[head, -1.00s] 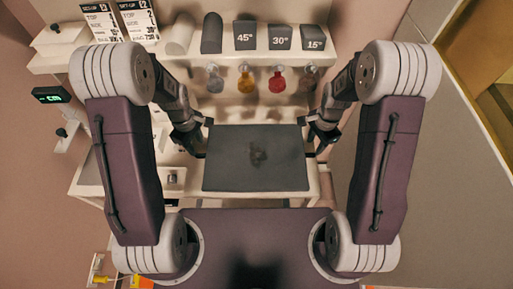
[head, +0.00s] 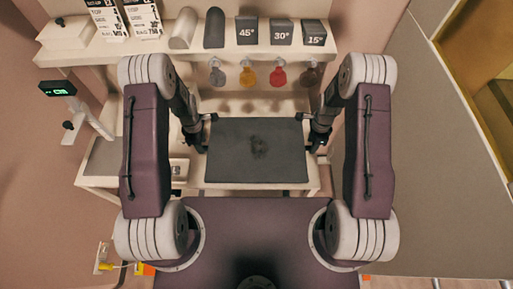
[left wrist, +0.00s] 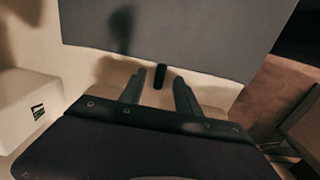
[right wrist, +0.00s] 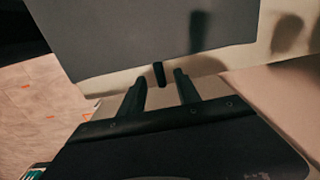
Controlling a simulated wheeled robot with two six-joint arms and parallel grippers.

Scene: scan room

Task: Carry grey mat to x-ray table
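The grey mat (head: 235,160) lies flat on the cream bench in the head view, with a dark smudge-like shadow near its middle. My left gripper (head: 206,133) is at its left edge and my right gripper (head: 307,133) at its right edge. In the left wrist view, a black tab (left wrist: 160,77) on the mat's edge stands between the spread fingers, with gaps on both sides. The right wrist view shows the same: a black tab (right wrist: 158,74) between open fingers, apparently touching neither. The x-ray table cannot be identified in these views.
A shelf (head: 200,52) above the bench holds wedge blocks marked 45°, 30° and 15° and other blocks. Several coloured tags hang below it. A small display (head: 58,88) stands at left. A grey panel (head: 440,150) stands at right.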

